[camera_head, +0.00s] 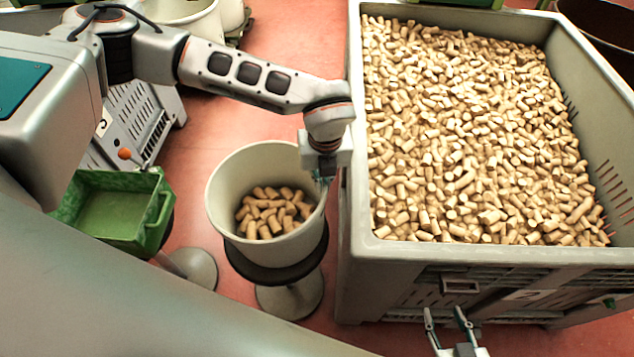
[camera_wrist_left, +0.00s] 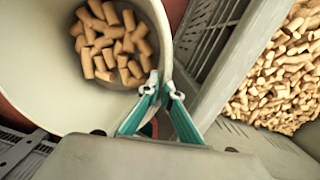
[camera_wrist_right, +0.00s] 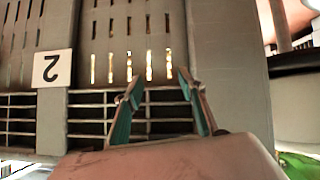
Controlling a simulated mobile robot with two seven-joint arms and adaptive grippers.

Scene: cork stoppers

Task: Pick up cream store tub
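The cream tub (camera_head: 224,190) stands upright on a round dark-topped stand, with several corks (camera_head: 272,212) lying in its bottom. It also shows in the left wrist view (camera_wrist_left: 45,65). My left gripper (camera_head: 323,180) is at the tub's right rim. In the left wrist view its fingertips (camera_wrist_left: 162,90) close in on the rim, one finger inside the tub and one outside, with the wall pinched between them. My right gripper (camera_head: 447,320) is open and empty in front of the crate's slatted side, as the right wrist view (camera_wrist_right: 157,85) shows.
A large grey crate (camera_head: 356,110) full of corks stands close right of the tub. A green tray (camera_head: 110,212) is at the left. Another cream tub (camera_head: 190,14) and grey slatted crate (camera_head: 130,115) are behind. Red floor (camera_head: 285,40) shows clear between them.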

